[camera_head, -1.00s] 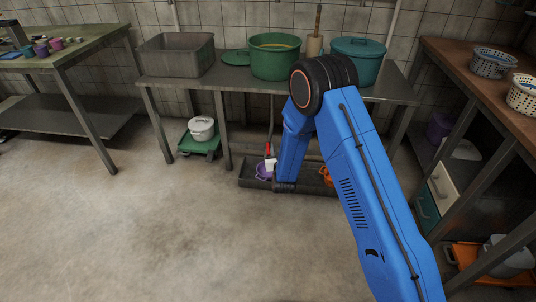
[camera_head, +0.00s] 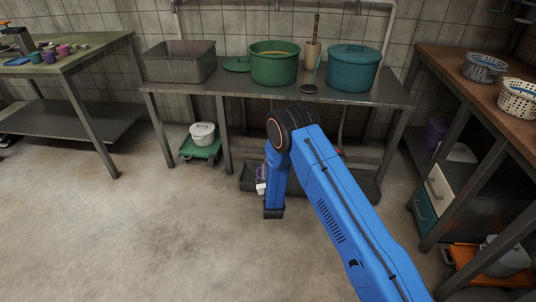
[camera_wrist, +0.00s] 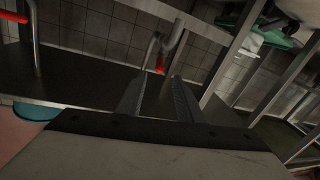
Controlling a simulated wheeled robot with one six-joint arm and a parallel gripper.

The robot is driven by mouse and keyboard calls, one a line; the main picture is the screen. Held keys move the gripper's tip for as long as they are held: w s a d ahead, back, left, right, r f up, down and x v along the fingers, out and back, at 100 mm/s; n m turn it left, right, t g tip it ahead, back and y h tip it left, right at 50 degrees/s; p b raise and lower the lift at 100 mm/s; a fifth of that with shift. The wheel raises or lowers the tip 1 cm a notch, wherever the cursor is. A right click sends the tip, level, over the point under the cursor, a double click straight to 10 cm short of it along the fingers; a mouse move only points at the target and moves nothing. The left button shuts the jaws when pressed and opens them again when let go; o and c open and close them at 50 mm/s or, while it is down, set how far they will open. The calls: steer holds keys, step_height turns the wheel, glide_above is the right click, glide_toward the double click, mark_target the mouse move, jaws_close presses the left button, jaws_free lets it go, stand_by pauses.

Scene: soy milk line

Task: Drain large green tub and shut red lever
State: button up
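The large green tub (camera_head: 274,70) stands on the steel table with yellowish contents showing inside. The wrist view shows a bent metal pipe (camera_wrist: 172,42) with a red lever (camera_wrist: 160,65) just beyond my fingertips. A second red lever (camera_wrist: 14,16) is on another pipe at the left edge. In the head view a red lever (camera_head: 340,151) shows under the teal pot's side, while my arm covers the area below the green tub. My gripper (camera_wrist: 157,88) has its fingers apart with nothing seen between them. Whether the lever is open or shut is unclear.
A dark floor tray (camera_head: 360,188) lies under the steel table (camera_head: 205,91), with a partly hidden purple bucket (camera_head: 260,171). A lidded teal pot (camera_head: 352,70) and grey basin (camera_head: 180,64) flank the tub. A white pot (camera_head: 202,133) sits on a green trolley (camera_head: 200,151). Front floor is clear.

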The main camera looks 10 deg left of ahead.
steer(key=w, duration=0.4)
steer(key=w+a, duration=0.1)
steer(key=w, duration=0.3)
steer(key=w+a, duration=0.1)
steer(key=w, duration=0.3)
steer(key=shift+s, duration=0.1)
jaws_close()
